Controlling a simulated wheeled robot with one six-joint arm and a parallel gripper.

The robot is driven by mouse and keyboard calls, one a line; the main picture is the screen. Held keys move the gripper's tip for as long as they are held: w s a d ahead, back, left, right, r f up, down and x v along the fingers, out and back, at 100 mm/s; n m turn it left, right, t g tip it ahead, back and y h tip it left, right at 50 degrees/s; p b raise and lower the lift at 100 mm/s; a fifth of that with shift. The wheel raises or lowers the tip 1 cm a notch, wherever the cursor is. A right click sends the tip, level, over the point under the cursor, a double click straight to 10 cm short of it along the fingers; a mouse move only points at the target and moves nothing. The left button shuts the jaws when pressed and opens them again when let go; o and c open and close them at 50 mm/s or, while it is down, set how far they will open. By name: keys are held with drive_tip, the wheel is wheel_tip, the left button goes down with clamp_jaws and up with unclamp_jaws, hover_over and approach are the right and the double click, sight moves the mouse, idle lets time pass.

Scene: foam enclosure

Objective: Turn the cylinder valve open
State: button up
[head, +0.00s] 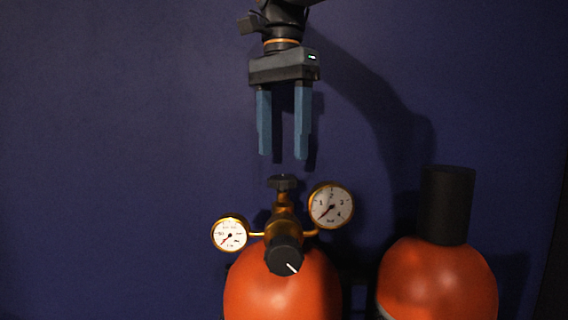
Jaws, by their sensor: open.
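An orange gas cylinder (282,293) stands at the bottom middle of the head view. The dark cylinder valve handwheel (283,182) sits on top of its brass valve body (284,217). My gripper (282,157) points straight down with its two blue fingers apart and nothing between them. In the picture the fingertips are just above the handwheel, with a small gap. I cannot tell the distance in depth.
A brass regulator carries a left gauge (230,234), a right gauge (331,206) and a black knob (284,257) with a white mark. A second orange cylinder (437,281) with a black cap (447,204) stands at the right. The dark blue wall (120,150) is bare at left.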

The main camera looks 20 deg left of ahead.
sight(282, 177)
drive_tip(key=shift+f+p, duration=0.55)
drive_tip(key=shift+f, duration=1.95)
drive_tip(key=c, duration=1.1)
drive_tip(key=shift+o, duration=0.2)
